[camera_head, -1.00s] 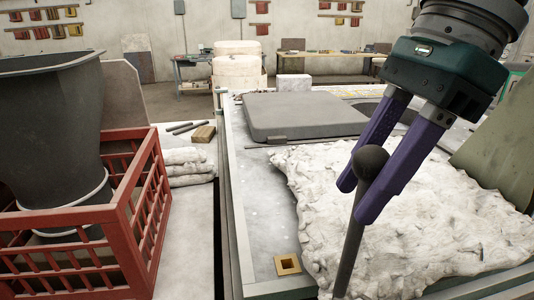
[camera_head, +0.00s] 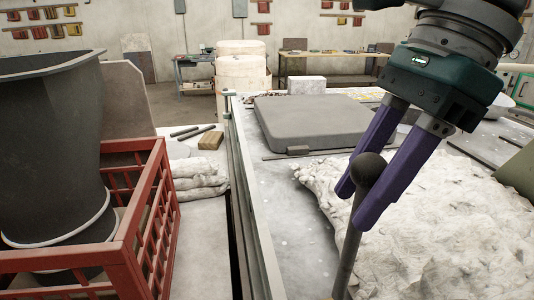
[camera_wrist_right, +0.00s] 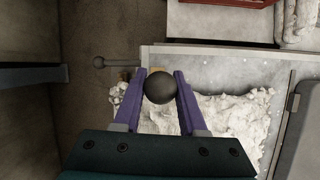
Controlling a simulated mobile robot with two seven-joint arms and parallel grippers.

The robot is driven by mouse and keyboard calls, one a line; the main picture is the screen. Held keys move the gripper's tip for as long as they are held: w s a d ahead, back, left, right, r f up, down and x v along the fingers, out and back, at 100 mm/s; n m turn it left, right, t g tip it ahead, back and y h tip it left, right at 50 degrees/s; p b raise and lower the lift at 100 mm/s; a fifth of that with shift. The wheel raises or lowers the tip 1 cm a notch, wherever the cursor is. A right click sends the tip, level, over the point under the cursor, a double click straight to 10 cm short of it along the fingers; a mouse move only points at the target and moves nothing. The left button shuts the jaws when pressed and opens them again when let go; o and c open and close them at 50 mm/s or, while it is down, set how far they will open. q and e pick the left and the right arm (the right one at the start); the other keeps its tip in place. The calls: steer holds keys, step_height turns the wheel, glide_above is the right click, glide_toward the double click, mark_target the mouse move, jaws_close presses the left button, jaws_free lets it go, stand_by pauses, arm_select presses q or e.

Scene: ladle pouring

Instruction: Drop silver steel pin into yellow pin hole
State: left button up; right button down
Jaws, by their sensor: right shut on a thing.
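The steel pin (camera_head: 345,250) is a dark grey rod with a round ball head, upright and slightly tilted in the head view; its lower end is cut off by the frame. My right gripper (camera_head: 356,204) points down with its two purple fingers shut on the pin just at the ball head. In the right wrist view the ball head (camera_wrist_right: 160,88) sits between the fingers and hides the rod. A small yellow patch (camera_wrist_right: 127,75), likely the yellow pin hole, shows beside the left finger; the fingers and ball partly cover that area. The hole is outside the head view. My left gripper is not in view.
A rough white heap (camera_head: 440,225) lies on the metal table beneath the gripper. A flat grey slab (camera_head: 310,120) lies behind it. A red crate (camera_head: 150,235) holding a dark vessel (camera_head: 50,150) stands left.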

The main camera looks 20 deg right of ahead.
steer(key=b, duration=0.4)
glide_above(342, 277)
steer(key=shift+f, duration=3.15)
steer(key=shift+w+d+f+b, duration=0.15)
steer(key=shift+f+b, duration=1.65)
steer(key=shift+w+d+f+b, duration=0.1)
steer(key=shift+w+f+b, duration=0.05)
steer(key=shift+f+b, duration=1.6)
steer(key=shift+c, duration=1.9)
jaws_free()
steer(key=p+v, duration=0.4)
steer(key=v, duration=0.6)
steer(key=shift+p, duration=0.3)
steer(key=shift+s, duration=0.1)
